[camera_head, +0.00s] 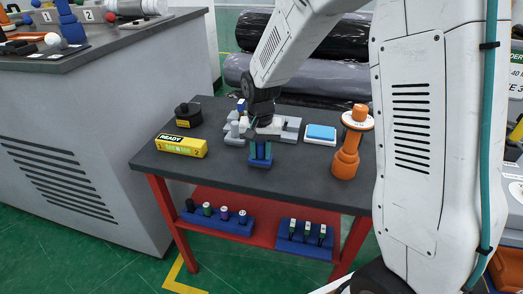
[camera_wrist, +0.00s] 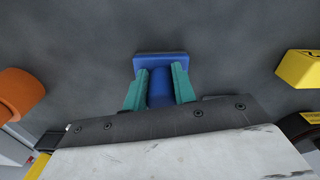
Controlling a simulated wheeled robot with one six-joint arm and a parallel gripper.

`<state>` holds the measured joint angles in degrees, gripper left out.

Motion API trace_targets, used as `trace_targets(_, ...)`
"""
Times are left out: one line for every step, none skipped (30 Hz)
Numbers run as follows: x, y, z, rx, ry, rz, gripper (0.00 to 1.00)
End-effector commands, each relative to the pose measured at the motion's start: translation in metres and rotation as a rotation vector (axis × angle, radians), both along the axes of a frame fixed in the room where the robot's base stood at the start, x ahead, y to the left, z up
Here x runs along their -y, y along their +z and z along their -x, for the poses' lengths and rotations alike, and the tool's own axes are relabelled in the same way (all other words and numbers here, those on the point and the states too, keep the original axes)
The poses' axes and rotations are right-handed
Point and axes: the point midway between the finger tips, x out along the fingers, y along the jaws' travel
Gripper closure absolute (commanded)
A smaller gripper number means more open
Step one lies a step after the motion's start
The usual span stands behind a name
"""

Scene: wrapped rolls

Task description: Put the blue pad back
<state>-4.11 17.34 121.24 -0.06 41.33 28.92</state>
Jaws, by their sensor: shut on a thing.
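My gripper (camera_head: 260,153) is over the front middle of the dark tabletop. Its teal fingers, also in the wrist view (camera_wrist: 160,82), are shut on the round stem of a dark blue piece (camera_wrist: 160,62) with a flat rectangular end. The blue piece also shows in the head view (camera_head: 260,162), partly covered by the fingers; I cannot tell whether it touches the table. A light blue pad (camera_head: 321,132) lies in a white tray behind and to the right of my gripper.
An orange stand (camera_head: 346,160) is at the right, a yellow READY box (camera_head: 181,146) and black round object (camera_head: 188,115) at the left. A grey fixture (camera_head: 290,128) is behind my gripper. Blue racks (camera_head: 218,220) sit on the red lower shelf. Wrapped rolls (camera_head: 300,78) lie behind.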

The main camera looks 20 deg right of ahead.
Motion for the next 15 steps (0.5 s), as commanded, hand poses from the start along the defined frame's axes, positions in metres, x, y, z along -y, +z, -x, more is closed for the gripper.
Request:
trace_targets(-0.0001,-0.002,0.0002,-0.001,0.0,0.0,0.98)
trace_targets(-0.0001,-0.0025,0.0003,-0.001,0.0,0.0,0.71)
trace_targets(-0.0002,-0.0022,0.0002,-0.001,0.0,0.0,0.6)
trace_targets(-0.0003,-0.0021,0.0003,-0.001,0.0,0.0,0.52)
trace_targets(-0.0003,-0.0021,0.0003,-0.001,0.001,0.0,0.52)
trace_targets(-0.0005,-0.0022,0.0003,-0.001,0.001,0.0,0.52)
trace_targets(-0.0005,-0.0021,0.0003,-0.001,0.001,0.0,0.52)
trace_targets(-0.0005,-0.0021,0.0004,-0.001,0.001,0.0,0.52)
trace_targets(-0.0006,-0.0021,0.0004,-0.001,0.001,0.0,0.52)
trace_targets(-0.0006,-0.0021,0.0004,-0.001,0.001,0.0,0.52)
trace_targets(-0.0006,-0.0021,0.0004,-0.001,0.001,0.0,0.52)
trace_targets(-0.0005,-0.0021,0.0004,-0.001,0.001,0.0,0.52)
trace_targets(-0.0005,-0.0019,0.0004,-0.001,0.001,0.0,0.52)
trace_targets(-0.0005,-0.0012,0.0003,-0.001,0.001,0.0,0.52)
trace_targets(-0.0003,0.0005,0.0003,0.0,0.001,0.0,0.52)
